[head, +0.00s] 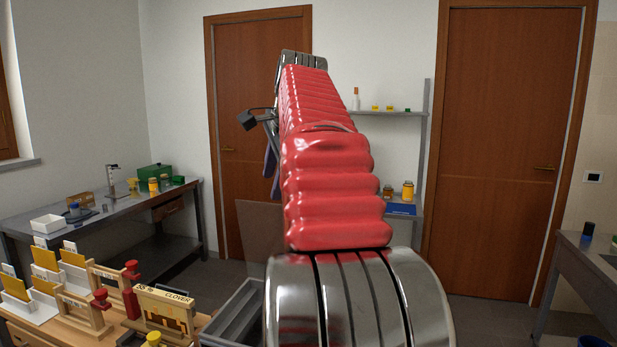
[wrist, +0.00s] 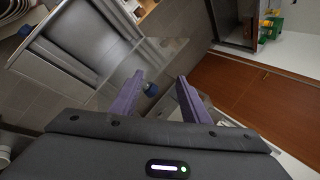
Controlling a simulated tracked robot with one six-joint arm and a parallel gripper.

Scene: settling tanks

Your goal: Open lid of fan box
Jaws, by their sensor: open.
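My gripper (wrist: 161,82) is open, with two purple fingers apart and nothing clearly between them. In the head view its purple fingers (head: 270,165) hang in the air to the left of my red arm, in front of a brown door. I cannot tell for sure which thing is the fan box, and no lid of it can be made out. A small blue thing (wrist: 151,89) shows beyond the left finger in the wrist view; whether it is near the gripper is unclear.
A metal bench (head: 110,215) at left holds a green box (head: 154,178) and jars. A shelf (head: 390,113) stands behind my arm.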

